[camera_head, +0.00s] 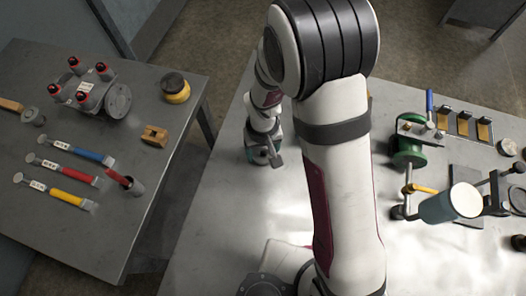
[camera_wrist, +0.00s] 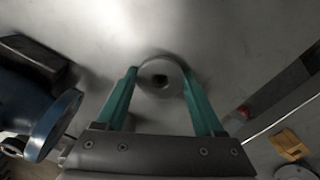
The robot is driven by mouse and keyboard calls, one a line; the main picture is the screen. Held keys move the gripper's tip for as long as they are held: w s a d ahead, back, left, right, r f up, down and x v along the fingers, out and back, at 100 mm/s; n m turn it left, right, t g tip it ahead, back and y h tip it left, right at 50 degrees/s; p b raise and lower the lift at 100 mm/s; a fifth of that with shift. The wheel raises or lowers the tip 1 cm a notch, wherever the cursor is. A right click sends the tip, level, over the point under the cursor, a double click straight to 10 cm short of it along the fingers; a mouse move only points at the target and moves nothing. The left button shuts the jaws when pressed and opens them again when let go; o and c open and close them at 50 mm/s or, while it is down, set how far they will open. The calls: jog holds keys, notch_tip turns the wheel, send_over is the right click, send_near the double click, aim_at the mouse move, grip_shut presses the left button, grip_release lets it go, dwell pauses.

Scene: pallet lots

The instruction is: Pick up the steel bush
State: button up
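The steel bush (camera_wrist: 149,89) is a short grey ring with a dark centre hole. In the wrist view it lies between the tips of my gripper's two teal fingers (camera_wrist: 160,76), near the bare table surface. The fingers stand apart on its left and right, with a thin gap showing on the left; contact on the right is hard to tell. In the head view my gripper (camera_head: 264,158) is low over the left part of the right-hand table, and I cannot make out the bush there.
A blue flanged cylinder (camera_wrist: 52,122) is close on the left in the wrist view. The right-hand table (camera_head: 225,215) is bare around my gripper, with a green-bodied device (camera_head: 408,152) and holders farther right. A gap separates it from the left table (camera_head: 95,235), which holds tools.

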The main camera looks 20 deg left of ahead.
grip_shut()
